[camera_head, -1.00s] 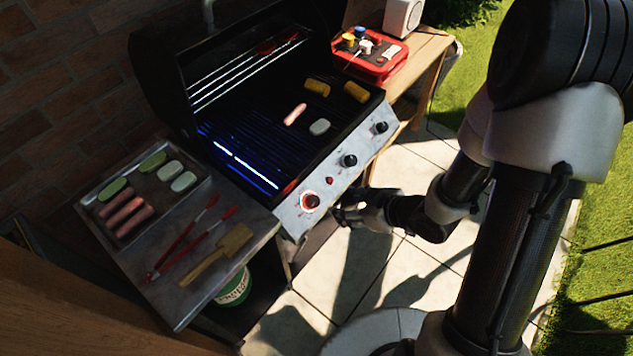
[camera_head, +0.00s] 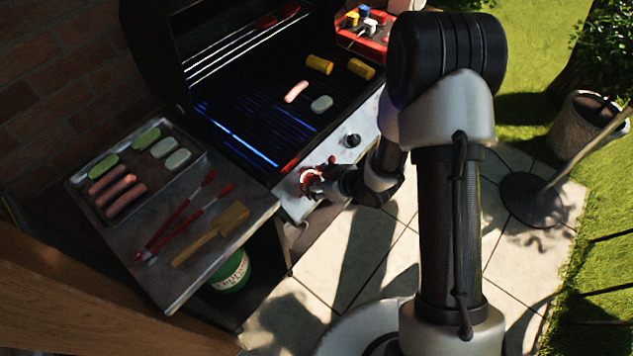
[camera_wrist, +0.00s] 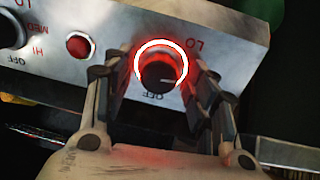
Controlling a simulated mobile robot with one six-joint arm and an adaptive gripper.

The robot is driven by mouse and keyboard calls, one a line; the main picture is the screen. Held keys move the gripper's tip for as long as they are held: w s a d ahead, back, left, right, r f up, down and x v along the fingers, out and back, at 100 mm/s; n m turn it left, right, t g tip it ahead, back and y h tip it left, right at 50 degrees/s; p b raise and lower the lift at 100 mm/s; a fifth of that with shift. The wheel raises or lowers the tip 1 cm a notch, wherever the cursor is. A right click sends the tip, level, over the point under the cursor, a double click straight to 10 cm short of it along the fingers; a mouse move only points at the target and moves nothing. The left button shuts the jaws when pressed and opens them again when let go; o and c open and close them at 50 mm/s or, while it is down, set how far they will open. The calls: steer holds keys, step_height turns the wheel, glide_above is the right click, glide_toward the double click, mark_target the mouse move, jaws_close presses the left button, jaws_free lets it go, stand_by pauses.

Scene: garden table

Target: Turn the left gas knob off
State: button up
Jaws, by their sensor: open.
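The left gas knob (camera_wrist: 158,72) is black with a glowing red ring around it, on the steel front panel (camera_wrist: 110,20) of the grill. In the wrist view, my gripper (camera_wrist: 160,85) is open, with one finger on each side of the knob. I cannot tell whether the fingers touch it. The labels OFF and LO show beside the ring. In the head view the red ring (camera_head: 310,178) is partly hidden by my gripper (camera_head: 325,184). Blue flame lines glow at the left of the grill grate (camera_head: 262,118).
The middle knob (camera_head: 352,140) and a red button (camera_wrist: 79,45) sit along the panel; the right knob is hidden behind my arm. A green tub (camera_head: 232,272) stands below.

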steer(key=shift+c, duration=0.5)
steer(key=c, duration=1)
